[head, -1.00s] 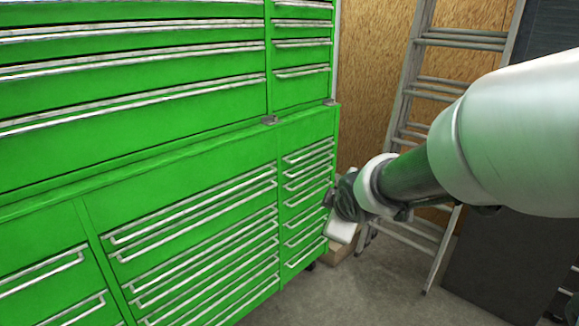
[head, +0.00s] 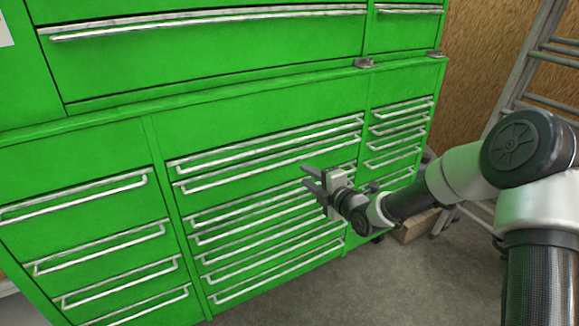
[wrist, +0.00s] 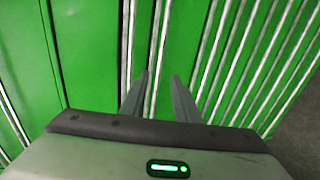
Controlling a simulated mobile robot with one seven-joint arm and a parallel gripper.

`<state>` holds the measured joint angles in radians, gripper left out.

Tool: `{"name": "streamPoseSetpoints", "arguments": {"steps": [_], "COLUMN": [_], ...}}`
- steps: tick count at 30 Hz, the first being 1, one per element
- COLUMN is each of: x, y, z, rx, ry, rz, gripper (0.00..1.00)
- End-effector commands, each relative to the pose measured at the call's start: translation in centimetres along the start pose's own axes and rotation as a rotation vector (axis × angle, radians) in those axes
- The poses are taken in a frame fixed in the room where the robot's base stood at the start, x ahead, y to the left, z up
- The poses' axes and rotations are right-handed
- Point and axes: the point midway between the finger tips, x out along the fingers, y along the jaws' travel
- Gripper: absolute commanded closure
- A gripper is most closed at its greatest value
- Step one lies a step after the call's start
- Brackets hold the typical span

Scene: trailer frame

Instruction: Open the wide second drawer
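The green tool cabinet's middle column holds the wide drawers, all shut. The wide second drawer's handle (head: 240,174) is a long silver bar just below the top wide handle (head: 240,152). My gripper (head: 309,179) is open and empty in front of the right part of this column. In the wrist view my fingers (wrist: 160,80) stand apart, and the second handle bar (wrist: 158,50) passes in line with the gap between their tips. The top bar (wrist: 128,45) lies left of them. I cannot tell whether the tips reach around the bar. My gripper hides part of the handles in the head view.
Several more wide handles (head: 265,238) lie close below. Narrow drawer columns flank them at left (head: 85,195) and right (head: 395,145). A ladder (head: 515,95) leans at the right. The concrete floor (head: 390,285) in front is clear.

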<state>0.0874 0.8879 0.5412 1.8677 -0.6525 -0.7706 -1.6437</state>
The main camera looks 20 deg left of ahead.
Motion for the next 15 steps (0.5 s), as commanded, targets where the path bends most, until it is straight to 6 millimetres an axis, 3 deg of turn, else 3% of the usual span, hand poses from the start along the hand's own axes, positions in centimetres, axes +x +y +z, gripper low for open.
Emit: {"name": "streamPoseSetpoints", "arguments": {"steps": [9,15], "x": [7.1,10.3], "y": [-0.1,-0.1], "z": [-0.1,0.0], "rx": [0.002,0.003], "ry": [0.000,0.000], "rz": [0.001,0.000], "gripper": [0.72,0.72]}}
